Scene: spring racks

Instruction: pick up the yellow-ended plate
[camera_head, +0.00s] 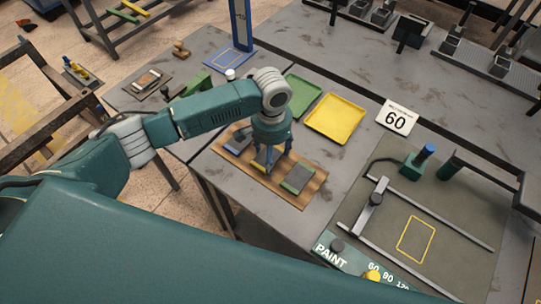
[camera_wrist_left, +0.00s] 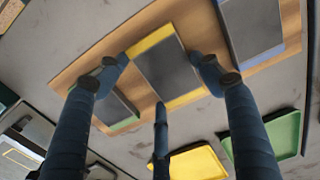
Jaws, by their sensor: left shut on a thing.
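The yellow-ended plate (camera_wrist_left: 170,68) is a dark grey rectangle with a yellow band at each end. In the head view it is mostly hidden under my left gripper (camera_head: 267,166), which points down over the middle of the wooden board (camera_head: 286,194). In the left wrist view the fingers of my left gripper (camera_wrist_left: 163,77) are shut on its sides. I cannot tell whether it is lifted off the board. A green-ended plate (camera_head: 298,178) and a blue-ended plate (camera_head: 238,140) lie on either side. My right gripper is not in view.
A green tray (camera_head: 302,91) and a yellow tray (camera_head: 335,119) sit behind the board. A blue post (camera_head: 241,28) rises behind. At right is a paint station mat (camera_head: 455,222) with a rail and a yellow outline.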

